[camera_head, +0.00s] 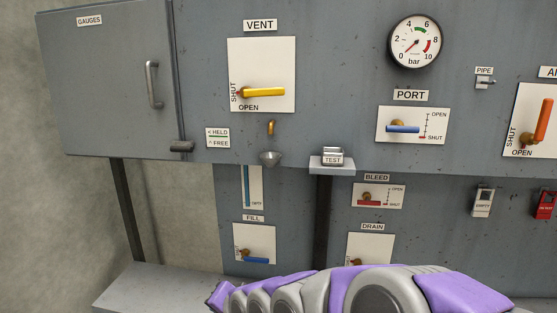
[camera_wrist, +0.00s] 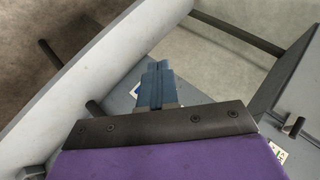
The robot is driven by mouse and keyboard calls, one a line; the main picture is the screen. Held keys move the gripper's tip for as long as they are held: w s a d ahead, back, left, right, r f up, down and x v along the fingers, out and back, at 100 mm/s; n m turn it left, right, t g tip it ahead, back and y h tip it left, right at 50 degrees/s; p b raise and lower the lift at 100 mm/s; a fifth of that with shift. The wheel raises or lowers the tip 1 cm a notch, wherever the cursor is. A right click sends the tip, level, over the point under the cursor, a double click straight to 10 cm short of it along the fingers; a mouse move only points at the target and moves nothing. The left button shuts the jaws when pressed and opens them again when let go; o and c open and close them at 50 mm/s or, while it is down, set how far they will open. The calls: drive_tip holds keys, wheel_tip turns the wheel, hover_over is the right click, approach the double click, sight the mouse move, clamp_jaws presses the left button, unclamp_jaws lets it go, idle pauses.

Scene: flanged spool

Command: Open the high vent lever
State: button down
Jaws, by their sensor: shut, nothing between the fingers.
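The vent lever (camera_head: 264,92) is yellow and lies level on a white plate (camera_head: 280,55) under the VENT label. Its pivot is at the left and its handle points right, along the OPEN word below it; the SHUT word runs upright by the pivot. My gripper (camera_wrist: 157,68) shows in the wrist view with its two blue-grey fingers together and nothing between them. In the head view my purple and grey arm crosses the bottom, well below the vent lever and apart from it; the fingers cannot be made out there.
The blue port lever (camera_head: 403,129) and an upright orange lever (camera_head: 546,113) are to the right. A grey cabinet door (camera_head: 105,95) is at left.

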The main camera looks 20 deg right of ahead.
sight(262, 92)
drive_tip(key=w+d+r+m+t+p, duration=0.1)
drive_tip(key=w+r+m+t+p, duration=0.2)
drive_tip(key=w+r+m+t, duration=0.9)
drive_tip(key=s+d+r+m+t+h+p, duration=0.15)
drive_tip(key=d+r+m+h+p, duration=0.25)
drive_tip(key=d+r+m+h, duration=1.45)
drive_tip(key=shift+m+y, duration=0.75)
drive_tip(key=shift+p+x, duration=1.65)
drive_tip(key=shift+x, duration=3.85)
drive_tip(key=shift+s+y, duration=0.15)
drive_tip(key=shift+y, duration=0.15)
drive_tip(key=shift+a, duration=0.15)
